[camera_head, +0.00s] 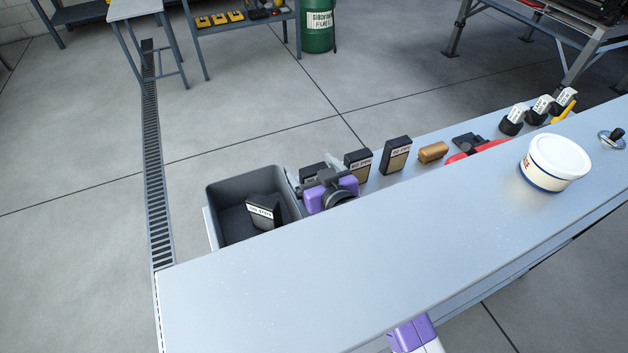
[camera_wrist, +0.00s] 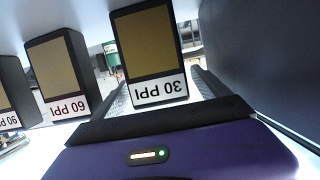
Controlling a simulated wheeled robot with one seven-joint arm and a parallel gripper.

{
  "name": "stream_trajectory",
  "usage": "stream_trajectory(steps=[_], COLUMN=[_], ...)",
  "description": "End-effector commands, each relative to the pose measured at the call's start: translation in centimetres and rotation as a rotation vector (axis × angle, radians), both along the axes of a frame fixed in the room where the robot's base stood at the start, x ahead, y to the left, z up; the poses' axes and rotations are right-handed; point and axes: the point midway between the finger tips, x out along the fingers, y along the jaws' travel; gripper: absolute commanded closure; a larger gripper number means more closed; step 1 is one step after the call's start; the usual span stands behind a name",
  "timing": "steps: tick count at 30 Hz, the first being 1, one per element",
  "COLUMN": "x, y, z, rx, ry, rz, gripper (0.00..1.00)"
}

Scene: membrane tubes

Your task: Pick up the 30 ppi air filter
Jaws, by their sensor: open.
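The 30 ppi air filter is a dark block with a tan face and a white label; its "30 PPI" label reads upside down in the wrist view (camera_wrist: 155,50). In the head view the filter (camera_head: 313,170) stands just right of the grey bin, partly hidden by my gripper. My purple gripper (camera_head: 314,176) is open, with one finger on each side of this filter. In the wrist view my gripper (camera_wrist: 158,92) has the filter ahead of its palm, between the fingers. I cannot tell whether the fingers touch it.
The 60 ppi filter (camera_head: 357,164) and 90 ppi filter (camera_head: 395,155) stand in a row to the right. The grey bin (camera_head: 225,185) close on the left holds another dark labelled block (camera_head: 262,212). A brown block (camera_head: 433,152) and white tub (camera_head: 556,162) are farther right.

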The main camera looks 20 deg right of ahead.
Motion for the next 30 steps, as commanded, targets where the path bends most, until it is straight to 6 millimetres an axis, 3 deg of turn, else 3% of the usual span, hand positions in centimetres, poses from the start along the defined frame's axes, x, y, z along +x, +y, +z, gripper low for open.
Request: stream_trajectory(steps=[4, 11, 21, 30], x=[1.11, 1.18, 1.15, 1.19], y=[0.01, 0.01, 0.0, 0.01], z=[-0.4, -0.48, -0.48, 0.06], rx=[0.0, 0.0, 0.0, 0.0], ry=[0.001, 0.001, 0.001, -0.001], rz=[0.0, 0.0, 0.0, 0.0], gripper=[0.15, 0.15, 0.79, 0.81])
